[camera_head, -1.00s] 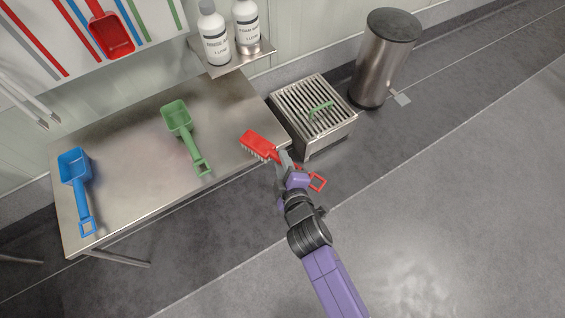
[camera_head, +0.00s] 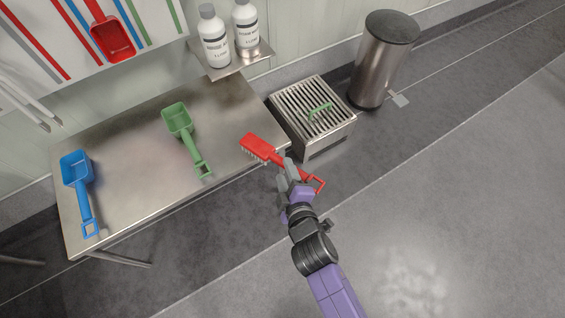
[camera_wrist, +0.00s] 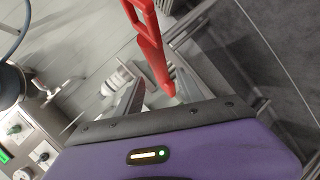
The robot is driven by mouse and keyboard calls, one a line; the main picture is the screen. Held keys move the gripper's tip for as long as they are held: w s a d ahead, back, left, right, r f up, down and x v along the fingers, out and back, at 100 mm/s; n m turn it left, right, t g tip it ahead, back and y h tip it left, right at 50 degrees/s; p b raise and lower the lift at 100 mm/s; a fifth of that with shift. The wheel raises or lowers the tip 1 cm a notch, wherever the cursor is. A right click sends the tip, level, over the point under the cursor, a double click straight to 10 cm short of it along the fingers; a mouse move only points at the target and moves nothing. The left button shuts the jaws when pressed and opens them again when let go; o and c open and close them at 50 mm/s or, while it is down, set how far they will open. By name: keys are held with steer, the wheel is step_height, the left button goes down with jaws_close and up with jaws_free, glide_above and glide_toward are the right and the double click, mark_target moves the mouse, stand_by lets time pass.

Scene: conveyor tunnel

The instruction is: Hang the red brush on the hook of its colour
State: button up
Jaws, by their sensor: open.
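The red brush (camera_head: 258,147) lies at the right end of the steel table, bristles down. Its handle reaches past the table edge and ends in a red loop (camera_head: 319,184). My gripper (camera_head: 287,166) is open at the handle, just off the table's right front corner. In the wrist view, the red handle (camera_wrist: 150,45) runs down towards the space between my fingers (camera_wrist: 158,95); contact cannot be told. The white wall board (camera_head: 40,45) at top left carries coloured strips, several of them red. No hook can be made out clearly.
A green scoop (camera_head: 180,125) and a blue scoop (camera_head: 78,175) lie on the table (camera_head: 130,170). A red scoop (camera_head: 112,38) hangs on the board. A shelf with two bottles (camera_head: 215,45), a grated steel box (camera_head: 320,125) and a bin (camera_head: 385,60) stand nearby. Floor at right is clear.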

steer(key=p+v, duration=0.1)
steer(key=v, duration=0.7)
steer(key=s+d+r+m, duration=0.4)
steer(key=s+d+m, duration=0.3)
steer(key=s+d, duration=0.4)
steer(key=s+d+r+m+t+h, duration=0.1)
steer(key=s+d+r+m+h, duration=0.1)
steer(key=s+d+r+m, duration=0.2)
steer(key=s+d+r+m+h, duration=0.2)
steer(key=s+r+m, duration=0.3)
steer(key=s+r, duration=0.4)
steer(key=shift+d+r+m+t, duration=0.3)
steer(key=shift+d+r+t, duration=0.1)
steer(key=shift+d+r, duration=0.4)
steer(key=shift+r+p, duration=0.1)
steer(key=shift+p, duration=0.25)
